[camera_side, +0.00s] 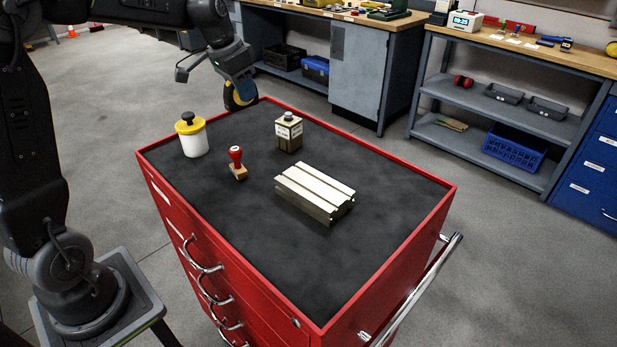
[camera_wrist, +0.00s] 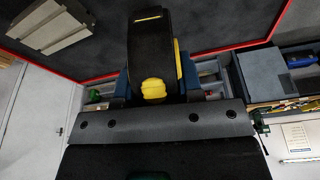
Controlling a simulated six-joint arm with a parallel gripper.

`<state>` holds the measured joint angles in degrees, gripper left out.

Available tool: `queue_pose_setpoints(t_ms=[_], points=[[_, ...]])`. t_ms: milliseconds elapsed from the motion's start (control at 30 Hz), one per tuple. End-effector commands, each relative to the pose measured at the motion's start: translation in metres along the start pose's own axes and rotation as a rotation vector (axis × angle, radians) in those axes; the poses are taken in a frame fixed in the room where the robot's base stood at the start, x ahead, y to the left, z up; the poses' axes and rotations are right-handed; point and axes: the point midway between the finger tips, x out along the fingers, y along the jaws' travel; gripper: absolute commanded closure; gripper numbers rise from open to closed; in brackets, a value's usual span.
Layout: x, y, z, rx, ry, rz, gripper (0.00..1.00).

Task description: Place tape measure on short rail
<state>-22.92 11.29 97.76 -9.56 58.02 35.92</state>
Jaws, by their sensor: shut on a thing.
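My gripper (camera_side: 238,78) is shut on a black and yellow tape measure (camera_side: 240,96). It holds the tape measure raised near the far left edge of the red cart. The short rail (camera_side: 315,190) is a pale metal block with lengthwise grooves, lying on the cart's dark top, to the right of and nearer than the gripper. The rail also shows at the upper left of the wrist view (camera_wrist: 55,22). Nothing lies on the rail.
The cart's dark mat (camera_side: 330,270) has free room in front of the rail. Workbenches are behind.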

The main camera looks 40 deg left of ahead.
Motion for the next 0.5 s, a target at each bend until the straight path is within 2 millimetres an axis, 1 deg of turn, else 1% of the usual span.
queue_pose_setpoints(t_ms=[33, 100, 200, 300, 367, 500], points=[[-0.005, 0.026, -0.001, 0.053, 0.003, 0.013, 0.98], [-0.009, 0.053, 0.0, 0.108, 0.004, 0.028, 0.98], [-0.013, 0.082, 0.004, 0.17, 0.003, 0.045, 0.98], [-0.015, 0.101, 0.008, 0.209, 0.003, 0.056, 0.98], [-0.015, 0.108, 0.009, 0.223, 0.002, 0.061, 0.98], [-0.005, 0.126, 0.006, 0.236, 0.0, 0.066, 0.98]])
